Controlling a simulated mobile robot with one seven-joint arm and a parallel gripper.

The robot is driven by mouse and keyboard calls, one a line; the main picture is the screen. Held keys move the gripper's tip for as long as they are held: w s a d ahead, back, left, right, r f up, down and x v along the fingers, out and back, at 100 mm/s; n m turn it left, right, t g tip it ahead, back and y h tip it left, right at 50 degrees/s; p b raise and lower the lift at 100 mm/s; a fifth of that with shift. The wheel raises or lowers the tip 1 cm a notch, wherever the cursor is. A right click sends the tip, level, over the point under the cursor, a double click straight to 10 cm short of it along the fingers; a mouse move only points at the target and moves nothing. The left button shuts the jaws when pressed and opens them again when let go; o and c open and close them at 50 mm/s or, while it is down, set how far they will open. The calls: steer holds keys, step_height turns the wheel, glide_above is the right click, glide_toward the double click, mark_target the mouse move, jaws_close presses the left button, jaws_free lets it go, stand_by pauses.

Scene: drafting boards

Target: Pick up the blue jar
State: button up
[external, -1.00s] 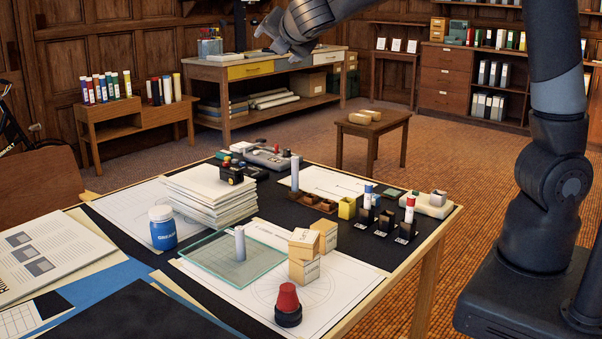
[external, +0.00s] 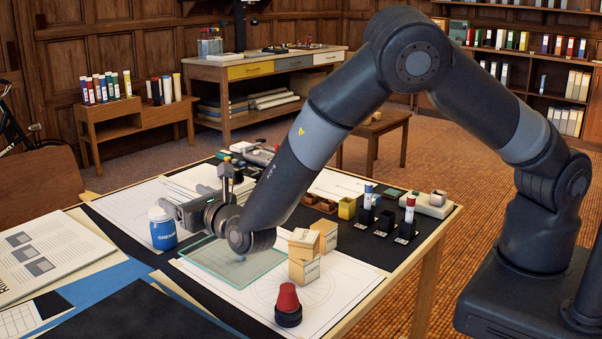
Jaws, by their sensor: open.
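The blue jar (external: 163,234) with a white lid stands upright on the drafting board, at the left in the external view. Lettering shows on its side. My gripper (external: 172,206) is open and reaches left at the height of the jar's lid, right at its upper right side. One finger appears close to the lid; I cannot tell whether it touches or whether the jar lies between the fingers. The jar's body is mostly in plain view.
A glass sheet (external: 205,256) lies right of the jar, below my wrist. The paper stack (external: 182,182) behind is partly hidden by my gripper. Small boxes (external: 303,270) and a red-topped stamp (external: 288,300) stand to the right. Blue sheet (external: 95,290) in front is flat.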

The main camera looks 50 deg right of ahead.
glide_toward(163, 212)
steer(key=shift+s+d, duration=0.15)
steer(key=shift+d, duration=0.15)
steer(key=w, duration=1)
steer(key=shift+w, duration=0.25)
steer(key=shift+c, duration=0.3)
jaws_close()
